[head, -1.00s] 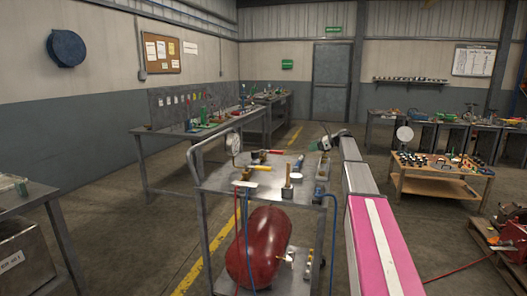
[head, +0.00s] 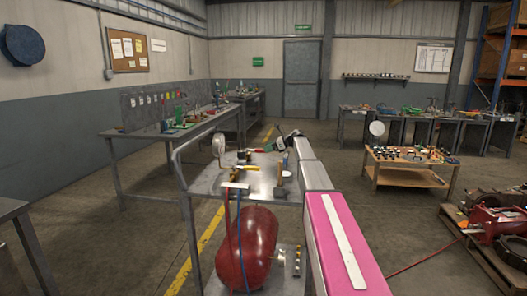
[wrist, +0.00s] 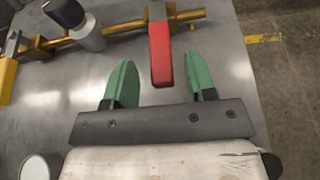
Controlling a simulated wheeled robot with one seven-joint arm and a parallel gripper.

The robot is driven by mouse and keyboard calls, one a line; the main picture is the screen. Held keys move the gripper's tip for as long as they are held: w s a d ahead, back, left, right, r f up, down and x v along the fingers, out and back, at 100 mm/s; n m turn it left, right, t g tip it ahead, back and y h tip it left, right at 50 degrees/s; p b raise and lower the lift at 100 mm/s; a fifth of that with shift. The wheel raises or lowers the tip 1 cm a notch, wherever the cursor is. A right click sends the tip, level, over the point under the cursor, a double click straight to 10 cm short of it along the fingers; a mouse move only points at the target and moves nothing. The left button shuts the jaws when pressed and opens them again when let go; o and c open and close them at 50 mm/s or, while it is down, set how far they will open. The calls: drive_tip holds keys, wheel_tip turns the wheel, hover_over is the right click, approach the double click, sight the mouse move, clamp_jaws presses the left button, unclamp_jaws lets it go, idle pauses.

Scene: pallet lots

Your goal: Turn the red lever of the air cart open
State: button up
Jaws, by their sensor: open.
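The air cart (head: 225,182) stands in front of me, with a metal top shelf and a red tank below. In the wrist view the red lever (wrist: 161,55) sits on a brass pipe (wrist: 188,15) at the top and points down toward my gripper. My gripper (wrist: 159,64) has two green fingers, spread apart. The lever's free end lies between them in the picture, with a gap visible on each side. In the head view my gripper (head: 279,143) is over the cart's far side, and the lever there is small and partly hidden.
A yellow lever (wrist: 8,80) and a grey, black-topped cylinder (wrist: 85,30) are left of the red lever. A round gauge (head: 219,147) stands at the cart's left. A workbench (head: 165,138) is behind left, a wooden table (head: 405,178) to the right.

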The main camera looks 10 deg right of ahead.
drive_tip(key=shift+x, duration=1.6)
clamp_jaws()
